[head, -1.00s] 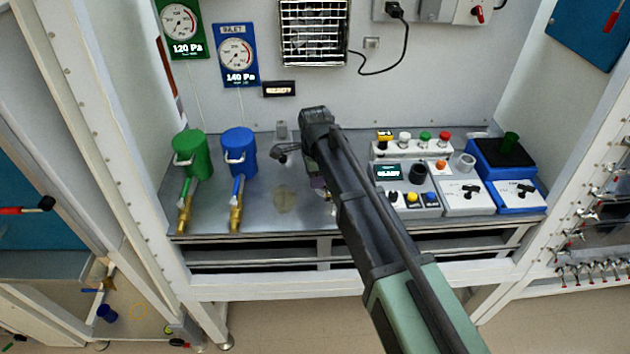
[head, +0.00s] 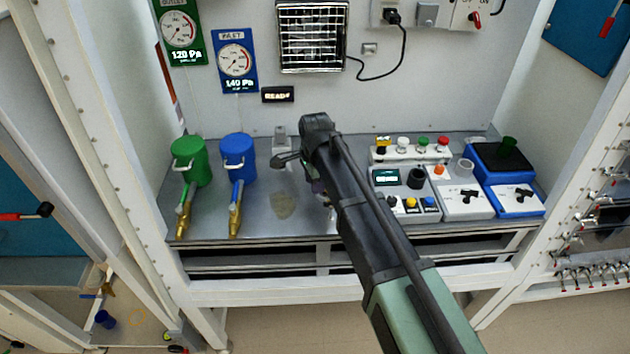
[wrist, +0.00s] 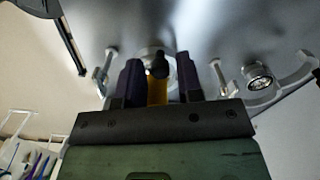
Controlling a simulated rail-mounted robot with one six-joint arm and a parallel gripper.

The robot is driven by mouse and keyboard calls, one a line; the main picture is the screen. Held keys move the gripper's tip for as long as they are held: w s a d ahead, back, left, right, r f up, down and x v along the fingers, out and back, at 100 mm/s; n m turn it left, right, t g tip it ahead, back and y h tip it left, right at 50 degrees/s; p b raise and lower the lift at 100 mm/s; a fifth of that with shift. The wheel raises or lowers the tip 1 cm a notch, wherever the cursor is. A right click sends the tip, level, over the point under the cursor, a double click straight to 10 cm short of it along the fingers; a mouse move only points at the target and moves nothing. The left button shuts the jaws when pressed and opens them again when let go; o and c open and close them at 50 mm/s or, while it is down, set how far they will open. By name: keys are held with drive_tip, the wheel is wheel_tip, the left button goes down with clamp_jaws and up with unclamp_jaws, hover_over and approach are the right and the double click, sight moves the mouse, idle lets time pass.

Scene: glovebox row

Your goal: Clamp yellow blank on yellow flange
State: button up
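In the wrist view my gripper (wrist: 160,72) has its two dark purple fingers apart, one on each side of a narrow yellow part (wrist: 157,92). A gap shows between this part and the right finger. I cannot tell whether the yellow part is the blank or the flange. Just beyond it are a dark round knob (wrist: 157,65) and a pale round metal piece (wrist: 150,52). In the head view my arm hides most of the work spot; only a bit of the gripper (head: 318,186) shows, low over the bench. No yellow blank or flange can be made out there.
Green (head: 190,162) and blue (head: 238,157) canisters stand at the bench's left. Control boxes with buttons (head: 410,203) and a blue device (head: 505,165) fill the right. In the wrist view, metal posts (wrist: 105,72) and a curved bracket (wrist: 285,85) flank the fingers.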

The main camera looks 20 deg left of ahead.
drive_tip(key=shift+o, duration=0.6)
drive_tip(key=shift+r, duration=0.1)
wheel_tip(320, 180, up, 11)
drive_tip(key=p, duration=1)
drive_tip(key=shift+f+p, duration=0.2)
drive_tip(key=shift+p, duration=0.2)
drive_tip(key=shift+c, duration=0.3)
